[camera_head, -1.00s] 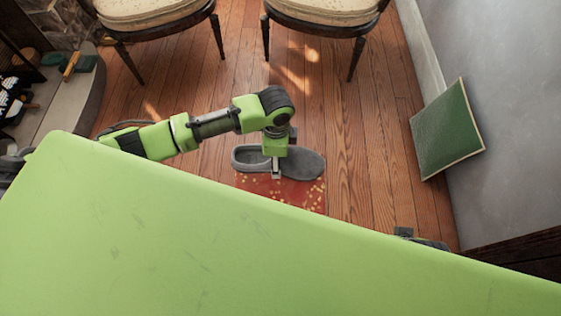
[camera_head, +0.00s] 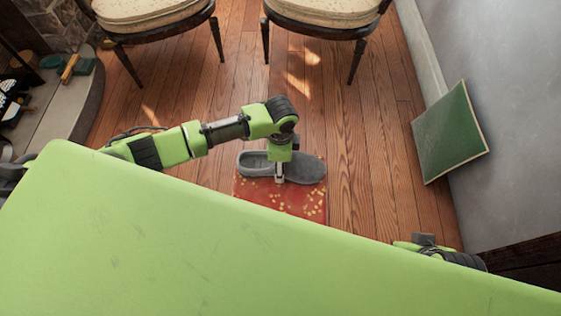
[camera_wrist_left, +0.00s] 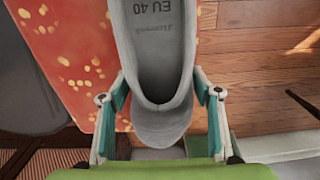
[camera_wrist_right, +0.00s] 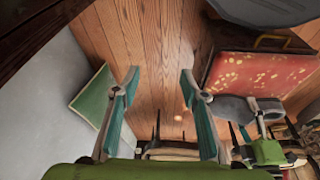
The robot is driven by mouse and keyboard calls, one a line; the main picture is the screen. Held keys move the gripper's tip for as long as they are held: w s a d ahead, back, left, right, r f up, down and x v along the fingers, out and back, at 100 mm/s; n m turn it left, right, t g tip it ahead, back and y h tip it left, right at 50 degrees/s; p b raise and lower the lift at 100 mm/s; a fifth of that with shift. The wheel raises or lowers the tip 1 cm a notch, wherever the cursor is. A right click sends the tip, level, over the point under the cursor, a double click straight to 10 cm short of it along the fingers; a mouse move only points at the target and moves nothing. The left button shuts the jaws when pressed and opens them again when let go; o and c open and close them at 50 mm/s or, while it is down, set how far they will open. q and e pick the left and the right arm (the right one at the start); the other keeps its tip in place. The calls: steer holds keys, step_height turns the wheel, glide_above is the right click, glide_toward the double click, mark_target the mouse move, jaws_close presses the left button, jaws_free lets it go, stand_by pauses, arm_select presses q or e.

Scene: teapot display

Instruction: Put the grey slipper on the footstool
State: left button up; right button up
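The grey slipper (camera_head: 308,169) is held by my left gripper (camera_head: 280,174) over the far edge of the red, yellow-specked footstool (camera_head: 300,203). In the left wrist view, the slipper (camera_wrist_left: 158,50) lies between the two fingers, which press on its sides; its insole reads EU 40. The footstool (camera_wrist_left: 70,45) is left of it there and floor is right. Whether the sole touches the footstool is unclear. The right wrist view also shows the slipper (camera_wrist_right: 236,107) at the edge of the footstool (camera_wrist_right: 250,72). My right gripper (camera_wrist_right: 160,76) is open and empty.
Two cushioned chairs (camera_head: 150,14) (camera_head: 325,17) stand at the back. A stone hearth (camera_head: 50,110) is at the left. Wooden floor (camera_head: 365,150) around the footstool is clear. My green body hides the foreground.

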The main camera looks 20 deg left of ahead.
arm_select(q)
steer(key=o, duration=0.3)
steer(key=shift+o, duration=0.2)
steer(key=shift+r, duration=0.4)
step_height(320, 180, up, 3)
steer(key=shift+f+p, duration=0.1)
steer(key=shift+p, duration=0.6)
step_height(320, 180, up, 9)
steer(key=p, duration=0.2)
steer(key=shift+f, duration=0.2)
arm_select(e)
steer(key=s+x, duration=0.2)
steer(key=x, duration=0.9)
steer(key=shift+f+g, duration=0.4)
steer(key=shift+f, duration=0.1)
arm_select(q)
steer(key=shift+s, duration=0.1)
arm_select(e)
steer(key=shift+s+a, duration=0.1)
